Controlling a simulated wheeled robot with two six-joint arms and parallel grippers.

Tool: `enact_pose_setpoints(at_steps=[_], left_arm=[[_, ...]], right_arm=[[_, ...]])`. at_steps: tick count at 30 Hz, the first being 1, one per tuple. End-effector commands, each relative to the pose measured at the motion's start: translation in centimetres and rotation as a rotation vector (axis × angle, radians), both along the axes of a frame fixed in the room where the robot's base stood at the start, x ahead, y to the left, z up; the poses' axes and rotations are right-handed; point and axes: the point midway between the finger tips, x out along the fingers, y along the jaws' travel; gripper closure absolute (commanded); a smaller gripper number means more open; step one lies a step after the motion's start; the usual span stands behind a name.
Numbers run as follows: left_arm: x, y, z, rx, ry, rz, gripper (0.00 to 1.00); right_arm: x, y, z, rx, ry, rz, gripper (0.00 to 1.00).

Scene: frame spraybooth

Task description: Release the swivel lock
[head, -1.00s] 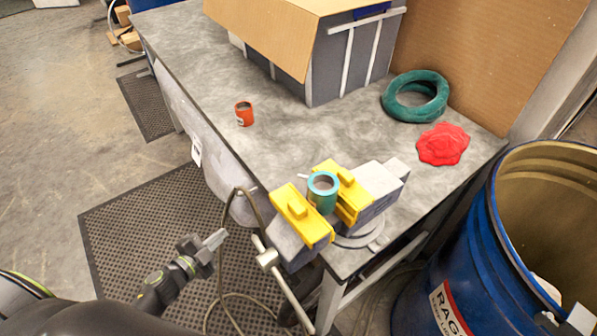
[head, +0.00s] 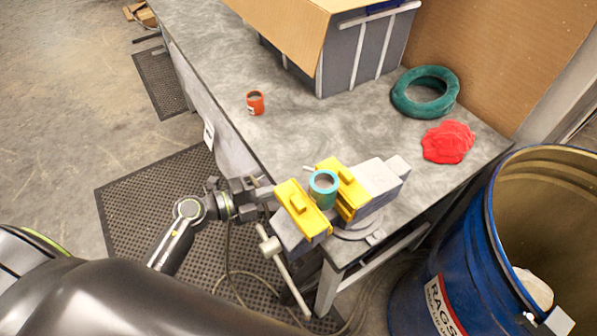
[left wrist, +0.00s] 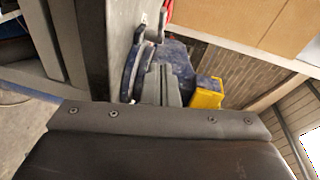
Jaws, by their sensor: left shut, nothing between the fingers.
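The bench vise stands at the table's near corner, with yellow jaw covers (head: 302,208) on either side of a teal cylinder (head: 323,189). A small pale lever end (head: 308,169) shows at the far side of the vise, and a tab (head: 375,237) shows at its round base (head: 355,226). I cannot tell which is the swivel lock. My left gripper (head: 268,194) is shut and empty, its tips close to the left side of the vise. In the left wrist view its fingers (left wrist: 160,85) point towards the blue vise base (left wrist: 131,68); contact cannot be told. My right gripper is not in view.
The vise's T-handle (head: 284,268) hangs over the front edge. An orange cup (head: 255,102), a green ring (head: 425,92) and a red cloth (head: 448,142) lie on the table (head: 210,50). A blue rag drum (head: 470,245) stands to the right. A large box (head: 360,55) stands at the back.

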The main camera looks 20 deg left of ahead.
Motion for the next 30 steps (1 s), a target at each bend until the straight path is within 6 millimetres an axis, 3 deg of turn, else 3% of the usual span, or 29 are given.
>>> enact_pose_setpoints(at_steps=[6,15,30], left_arm=[[3.2,-3.4,-0.2,-0.005,-0.001,-0.001,1.00],[6.3,-3.2,-1.2,0.001,0.001,0.001,1.00],[6.8,-3.1,-1.4,0.002,0.001,-0.003,1.00]], right_arm=[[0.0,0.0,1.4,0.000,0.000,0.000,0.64],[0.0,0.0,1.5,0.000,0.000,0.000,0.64],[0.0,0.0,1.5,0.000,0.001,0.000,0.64]])
